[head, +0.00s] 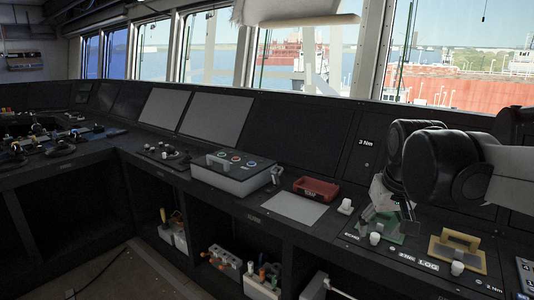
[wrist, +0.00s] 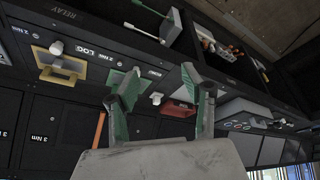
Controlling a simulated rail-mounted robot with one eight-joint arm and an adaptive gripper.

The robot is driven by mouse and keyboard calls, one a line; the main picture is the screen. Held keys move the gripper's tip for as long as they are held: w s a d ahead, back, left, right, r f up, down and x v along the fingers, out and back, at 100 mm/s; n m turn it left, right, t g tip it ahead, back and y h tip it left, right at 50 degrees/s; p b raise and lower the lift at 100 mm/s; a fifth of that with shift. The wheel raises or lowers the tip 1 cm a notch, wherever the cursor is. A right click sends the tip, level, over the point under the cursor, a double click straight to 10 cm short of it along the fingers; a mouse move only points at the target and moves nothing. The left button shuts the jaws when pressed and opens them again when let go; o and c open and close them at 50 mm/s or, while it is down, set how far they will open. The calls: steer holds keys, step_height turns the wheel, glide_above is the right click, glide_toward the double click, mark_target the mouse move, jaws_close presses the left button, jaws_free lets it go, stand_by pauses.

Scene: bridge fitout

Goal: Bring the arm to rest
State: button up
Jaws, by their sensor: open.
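My gripper (head: 387,226) hangs at the end of my arm over the right part of the dark console in the head view. In the wrist view its two fingers (wrist: 158,82) are spread apart with nothing between them; a white knob on the console shows in the gap beyond. A green plate (wrist: 116,77) shows behind the left finger, partly hidden. In the head view this green plate (head: 385,232) lies under the fingers. I cannot tell how much room is between the fingertips and the console.
A yellow handled plate (head: 457,252) sits right of my gripper. A red tray (head: 316,189), a white sheet (head: 289,208) and a grey button box (head: 233,173) lie to the left. White knobs (head: 345,207) stand up from the console. Open shelves below hold tools.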

steer(key=s+a+f+t, duration=0.1)
steer(key=s+a+f, duration=0.1)
steer(key=s, duration=0.6)
steer(key=s+a+f+t, duration=0.2)
steer(key=s+f, duration=0.2)
steer(key=s, duration=0.3)
steer(key=shift+s+a+f, duration=0.35)
steer(key=shift+s+f, duration=0.05)
stand_by(0.3)
